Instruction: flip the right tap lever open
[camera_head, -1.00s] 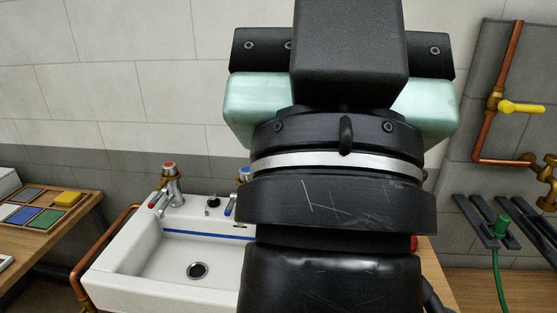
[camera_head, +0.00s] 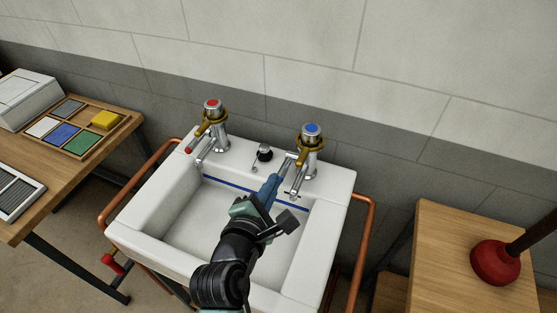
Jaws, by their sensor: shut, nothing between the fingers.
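The right tap (camera_head: 312,138) is chrome with a blue cap and a brass-coloured collar, at the back right of the white sink (camera_head: 338,192). Its lever (camera_head: 288,160) points forward and left from the collar. My gripper (camera_head: 274,181) is shut and empty, reaching up from the lower middle. Its blue fingertips are at or just in front of the lever's free end. I cannot tell whether they touch. The lever's end is partly hidden there.
The left tap (camera_head: 216,129) has a red cap and a red-tipped lever. A black plug (camera_head: 265,152) sits between the taps. Copper pipes (camera_head: 369,230) flank the sink. A wooden table (camera_head: 435,262) with a red plunger (camera_head: 496,262) stands right, another bench (camera_head: 62,185) left.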

